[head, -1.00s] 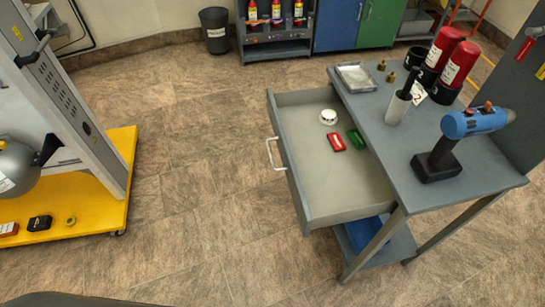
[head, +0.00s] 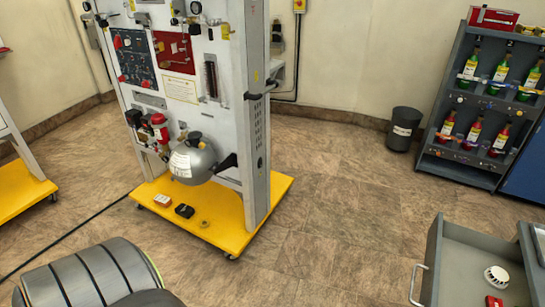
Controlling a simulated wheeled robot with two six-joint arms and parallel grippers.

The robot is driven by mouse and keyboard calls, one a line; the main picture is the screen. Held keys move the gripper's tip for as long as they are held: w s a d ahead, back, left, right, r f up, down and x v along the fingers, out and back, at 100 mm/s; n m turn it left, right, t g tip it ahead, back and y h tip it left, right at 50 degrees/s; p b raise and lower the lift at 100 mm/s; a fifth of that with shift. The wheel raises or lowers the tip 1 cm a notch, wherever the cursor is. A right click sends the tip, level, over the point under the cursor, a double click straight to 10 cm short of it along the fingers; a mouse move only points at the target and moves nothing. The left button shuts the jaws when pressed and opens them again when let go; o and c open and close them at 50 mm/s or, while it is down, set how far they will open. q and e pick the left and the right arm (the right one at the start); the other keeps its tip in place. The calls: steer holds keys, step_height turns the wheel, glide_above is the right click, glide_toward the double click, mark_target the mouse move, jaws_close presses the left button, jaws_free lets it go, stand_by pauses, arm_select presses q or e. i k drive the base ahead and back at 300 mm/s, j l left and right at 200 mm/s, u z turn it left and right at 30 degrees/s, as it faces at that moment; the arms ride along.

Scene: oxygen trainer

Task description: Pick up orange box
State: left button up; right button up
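A small orange-red box (head: 162,200) with a white top lies on the yellow base (head: 226,238) of the trainer stand, near its front left edge. A black box (head: 184,211) lies just right of it, and a small brass ring (head: 205,223) lies further right. Whether the small orange-red box is the task's orange box I cannot tell for sure. Neither of my grippers shows in the head view.
The trainer panel (head: 180,85) with a grey round tank (head: 195,160) rises behind the boxes. An open drawer (head: 452,268) juts in at lower right. A dark bin (head: 403,129) and bottle rack (head: 473,110) stand at the back right. Floor between is clear.

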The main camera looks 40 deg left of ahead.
mark_target(162, 200)
steer(key=u, duration=2.35)
steer(key=i+j+u, duration=0.35)
steer(key=i, duration=0.3)
steer(key=i+u, duration=0.3)
steer(key=i, duration=0.35)
steer(key=i+z, duration=0.15)
steer(key=i, duration=0.4)
steer(key=i+j+z, duration=0.15)
steer(key=i, duration=0.4)
steer(key=i+j+z, duration=0.15)
steer(key=i, duration=0.35)
steer(key=i+j+z, duration=0.15)
steer(key=z, duration=0.3)
steer(key=i+j+z, duration=0.25)
steer(key=z, duration=0.2)
steer(key=i+j+z, duration=0.25)
steer(key=z, duration=0.25)
steer(key=i+j+z, duration=0.1)
steer(key=j+z, duration=0.35)
